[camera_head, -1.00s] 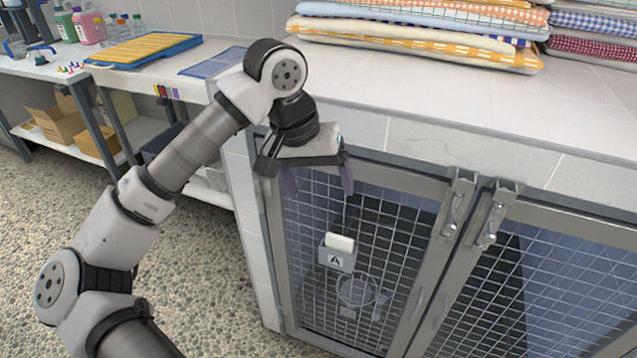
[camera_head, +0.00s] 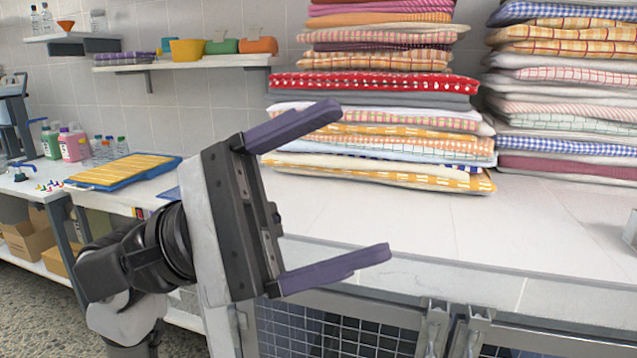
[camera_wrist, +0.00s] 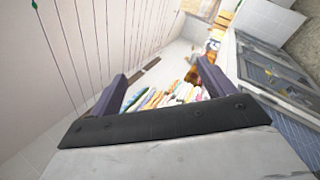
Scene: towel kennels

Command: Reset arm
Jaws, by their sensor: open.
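My gripper (camera_head: 340,190) is open and empty in the head view. Its two purple fingers are spread wide and point to the right, above the front edge of the white counter (camera_head: 560,225). It is in front of the left towel stack (camera_head: 385,120) and appears apart from it. In the wrist view my gripper (camera_wrist: 160,85) shows both fingers with nothing between them touching. Towels (camera_wrist: 165,97) show beyond the fingers there.
A second towel stack (camera_head: 570,90) stands on the right. Kennel doors with wire mesh (camera_head: 340,335) are under the counter. A wall shelf (camera_head: 180,64) holds coloured bins. A blue and yellow tray (camera_head: 125,170) and bottles (camera_head: 72,145) lie left.

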